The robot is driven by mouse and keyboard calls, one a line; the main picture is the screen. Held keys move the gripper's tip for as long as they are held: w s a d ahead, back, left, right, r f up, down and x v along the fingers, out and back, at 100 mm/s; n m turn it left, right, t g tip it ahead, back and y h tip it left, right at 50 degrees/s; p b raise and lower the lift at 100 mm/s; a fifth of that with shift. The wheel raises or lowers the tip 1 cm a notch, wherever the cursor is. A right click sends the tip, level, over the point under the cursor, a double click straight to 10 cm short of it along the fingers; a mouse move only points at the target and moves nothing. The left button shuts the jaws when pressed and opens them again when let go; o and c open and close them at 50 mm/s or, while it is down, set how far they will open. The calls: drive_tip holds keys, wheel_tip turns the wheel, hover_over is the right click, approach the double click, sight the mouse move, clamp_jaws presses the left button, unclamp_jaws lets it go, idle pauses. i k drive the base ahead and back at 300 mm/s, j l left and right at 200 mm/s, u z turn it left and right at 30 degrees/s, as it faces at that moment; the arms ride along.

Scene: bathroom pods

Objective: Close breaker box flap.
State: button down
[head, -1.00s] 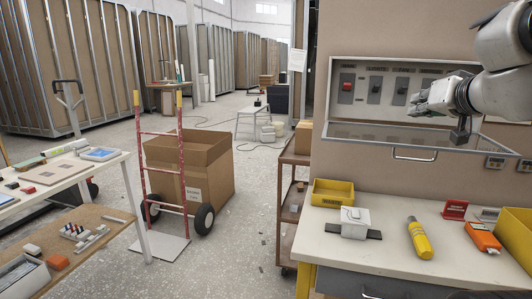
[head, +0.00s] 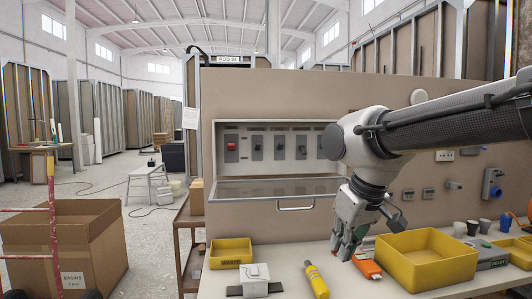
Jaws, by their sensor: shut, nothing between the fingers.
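The breaker box (head: 210,150) is set in the beige wall panel, with a red switch and several grey switches inside. Its flap (head: 250,188) is a clear, framed panel along the lower edge of the box, folded down and open. A metal handle (head: 296,207) sits on the flap's front edge. My gripper (head: 345,254) points down, shut and empty, right of and below the handle. It is just above the workbench, apart from the flap. My arm hides the right end of the box and flap.
On the workbench (head: 215,280) are a small yellow bin (head: 230,251), a white device (head: 255,275), a yellow tool (head: 315,280), an orange meter (head: 367,267) beside my gripper, and a large yellow bin (head: 425,260). The space before the flap is clear.

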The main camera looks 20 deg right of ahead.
sight(211, 201)
drive_tip(key=l+z, duration=0.2)
drive_tip(key=l, duration=0.8)
drive_tip(key=i+l+z, duration=0.2)
drive_tip(key=l, duration=0.8)
drive_tip(key=k, duration=0.1)
